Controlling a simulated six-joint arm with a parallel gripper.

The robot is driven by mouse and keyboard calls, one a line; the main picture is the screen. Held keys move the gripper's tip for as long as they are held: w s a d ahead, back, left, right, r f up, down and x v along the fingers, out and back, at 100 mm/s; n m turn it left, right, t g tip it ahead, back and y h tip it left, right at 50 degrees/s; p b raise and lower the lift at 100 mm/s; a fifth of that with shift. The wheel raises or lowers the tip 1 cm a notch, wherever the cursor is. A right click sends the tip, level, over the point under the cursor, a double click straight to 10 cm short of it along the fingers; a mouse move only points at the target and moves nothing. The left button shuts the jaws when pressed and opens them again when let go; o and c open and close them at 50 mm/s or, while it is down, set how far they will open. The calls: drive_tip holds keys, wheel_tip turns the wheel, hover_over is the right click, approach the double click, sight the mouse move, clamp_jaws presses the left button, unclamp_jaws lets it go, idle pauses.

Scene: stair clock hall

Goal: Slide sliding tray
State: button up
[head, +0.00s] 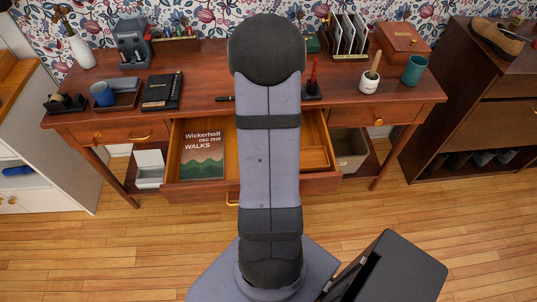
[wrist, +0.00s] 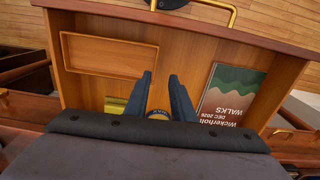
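The sliding tray (wrist: 108,57) is a shallow, light wooden rectangle with a raised rim, inside the open drawer (wrist: 205,48). In the wrist view it lies at the upper left, by the drawer's front. In the head view part of the tray (head: 316,158) shows right of my arm, in the drawer (head: 228,185) pulled out from the desk. My gripper (wrist: 161,75) is open, its two dark blue fingers apart over the drawer, right of the tray's near corner. No contact with the tray is visible. The head view hides my gripper behind my arm.
A "Wickerholt Walks" booklet (wrist: 231,93) lies in the drawer, right of my fingers. A yellowish item (wrist: 115,105) and a small round item (wrist: 158,114) are near the fingers, partly hidden. The desk (head: 210,75) holds several objects. Bare drawer floor lies between tray and booklet.

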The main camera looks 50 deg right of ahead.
drive_tip(key=shift+s+d, duration=0.35)
drive_tip(key=shift+d, duration=0.1)
drive_tip(key=shift+f, duration=3.7)
drive_tip(key=shift+c, duration=0.6)
clamp_jaws()
